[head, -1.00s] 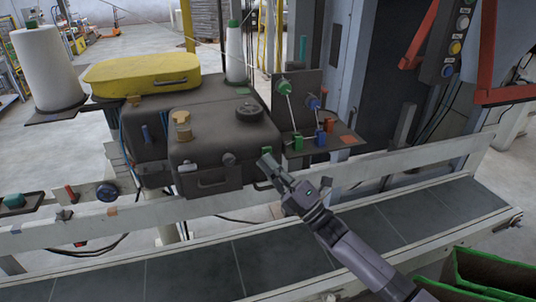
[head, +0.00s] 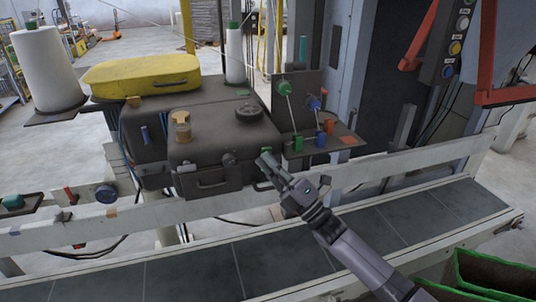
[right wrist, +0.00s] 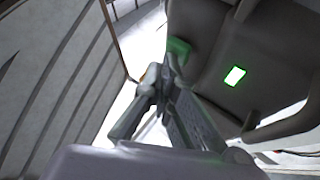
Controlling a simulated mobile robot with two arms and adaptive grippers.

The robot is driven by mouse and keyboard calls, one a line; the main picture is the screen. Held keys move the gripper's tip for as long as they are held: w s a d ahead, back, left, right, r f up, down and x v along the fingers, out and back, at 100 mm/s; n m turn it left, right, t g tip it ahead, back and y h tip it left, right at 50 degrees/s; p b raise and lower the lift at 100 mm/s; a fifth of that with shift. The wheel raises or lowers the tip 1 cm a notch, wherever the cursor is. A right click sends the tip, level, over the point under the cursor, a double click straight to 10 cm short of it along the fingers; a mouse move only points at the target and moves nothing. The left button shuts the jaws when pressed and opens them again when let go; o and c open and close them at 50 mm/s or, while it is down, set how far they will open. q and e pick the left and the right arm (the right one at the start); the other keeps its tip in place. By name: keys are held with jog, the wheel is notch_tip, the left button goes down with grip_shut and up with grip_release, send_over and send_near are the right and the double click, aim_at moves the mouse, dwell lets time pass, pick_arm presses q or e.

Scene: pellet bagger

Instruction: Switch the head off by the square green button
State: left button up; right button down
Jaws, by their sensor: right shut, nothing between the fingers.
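The dark sewing head (head: 215,150) stands above the conveyor. A small green button (head: 263,184) shows at the lower right of its front, right of the handle. My right gripper (head: 265,157) is shut and empty, its tips close to the head's right front edge just above that button; I cannot tell whether they touch. In the right wrist view, a green block (right wrist: 178,48) is beside the fingertips, and a bright green-edged square (right wrist: 235,76) glows on a dark surface. A small green patch (head: 243,92) shows on top of the head. My left gripper is not in view.
A yellow cover (head: 142,74) and white thread cones (head: 47,68) are behind the head. To the right, a small shelf (head: 340,147) carries green, blue and red parts. A pale rail (head: 110,222) and the conveyor belt (head: 190,275) run below.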

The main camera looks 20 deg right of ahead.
dwell(0.3)
jog(key=shift+s+p, duration=0.5)
jog(key=shift+s, duration=0.4)
jog(key=s+p, duration=0.2)
jog(key=s, duration=0.4)
jog(key=shift+d+p, duration=0.15)
jog(key=shift+p, duration=0.15)
dwell(1.8)
